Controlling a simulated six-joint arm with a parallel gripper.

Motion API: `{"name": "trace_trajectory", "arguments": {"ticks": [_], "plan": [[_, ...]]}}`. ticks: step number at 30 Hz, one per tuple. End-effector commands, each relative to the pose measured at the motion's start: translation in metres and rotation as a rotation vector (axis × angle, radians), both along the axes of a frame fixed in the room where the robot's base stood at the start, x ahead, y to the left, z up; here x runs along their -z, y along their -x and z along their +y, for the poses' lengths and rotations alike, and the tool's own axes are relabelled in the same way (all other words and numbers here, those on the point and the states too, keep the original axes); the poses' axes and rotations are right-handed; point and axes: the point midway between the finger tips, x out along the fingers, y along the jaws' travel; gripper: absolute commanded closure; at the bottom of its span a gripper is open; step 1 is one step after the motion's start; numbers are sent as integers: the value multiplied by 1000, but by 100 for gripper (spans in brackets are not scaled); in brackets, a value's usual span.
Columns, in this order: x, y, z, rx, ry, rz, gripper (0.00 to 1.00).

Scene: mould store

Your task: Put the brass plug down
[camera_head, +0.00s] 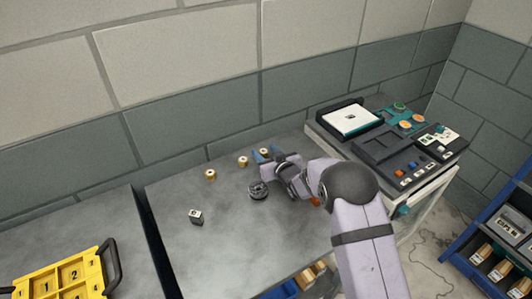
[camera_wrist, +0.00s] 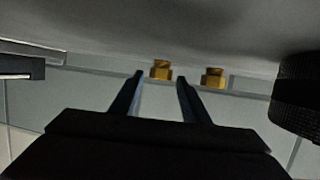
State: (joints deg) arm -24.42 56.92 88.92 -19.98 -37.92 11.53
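Several small brass plugs with pale tops stand on the grey table: one at the left (camera_head: 210,174), one in the middle (camera_head: 242,161), and one (camera_head: 264,152) by my gripper's fingers. My gripper (camera_head: 263,154) is low over the back of the table. In the wrist view, which looks upside down, my gripper (camera_wrist: 160,75) has its two fingers apart. One brass plug (camera_wrist: 161,70) shows in the gap between the fingertips, with space on both sides. Another (camera_wrist: 213,77) stands outside the right finger. I cannot tell how deep the first plug sits between the fingers.
A dark ridged round part (camera_head: 258,190) stands close to my gripper; it also shows in the wrist view (camera_wrist: 296,95). A bench with trays (camera_head: 385,148) is at right. The table's (camera_head: 225,250) front left is clear.

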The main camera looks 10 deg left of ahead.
Motion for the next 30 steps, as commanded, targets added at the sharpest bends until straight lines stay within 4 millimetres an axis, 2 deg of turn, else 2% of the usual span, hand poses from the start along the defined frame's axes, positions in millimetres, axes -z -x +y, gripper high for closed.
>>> {"name": "trace_trajectory", "arguments": {"ticks": [1,5,11,14,30], "plan": [[18,6,-3,0,13,28,58],[15,6,-3,1,12,28,58],[2,6,-3,1,13,29,58],[1,13,-9,1,11,26,58],[-32,71,-54,2,6,16,58]]}}
